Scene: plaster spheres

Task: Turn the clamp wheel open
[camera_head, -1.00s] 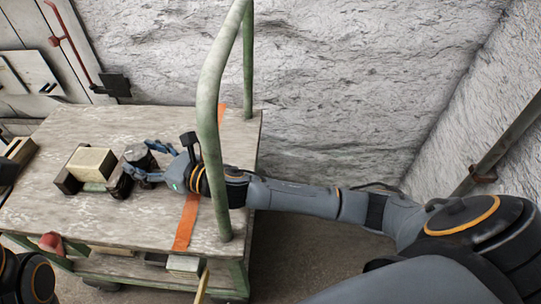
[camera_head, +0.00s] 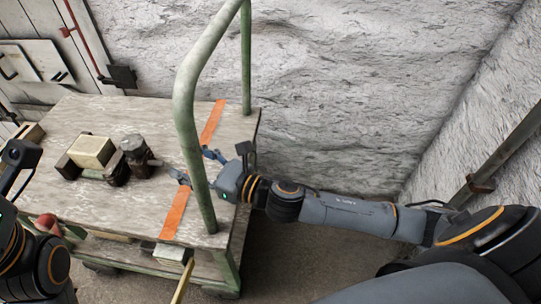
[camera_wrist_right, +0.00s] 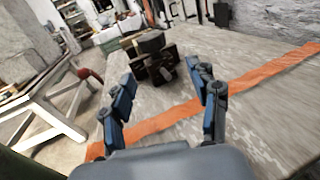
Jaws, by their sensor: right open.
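The clamp (camera_head: 116,166) sits on the cart's wooden top (camera_head: 70,210), with a pale block (camera_head: 92,152) in it. Its dark round wheel (camera_head: 133,146) is on the clamp's right side. The wheel also shows in the right wrist view (camera_wrist_right: 150,43), beyond my fingers. My right gripper (camera_head: 194,166) is open and empty, to the right of the wheel and apart from it, over the orange strip. Its two blue fingers are spread in the right wrist view (camera_wrist_right: 166,85). My left arm shows at the lower left of the head view; its fingers are mostly hidden.
The cart's green handle (camera_head: 187,110) rises beside my right gripper and crosses in front of it. An orange strip (camera_head: 175,213) runs across the cart top. A red knob (camera_head: 47,222) is at the cart's front edge. A rough wall (camera_head: 340,90) stands behind.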

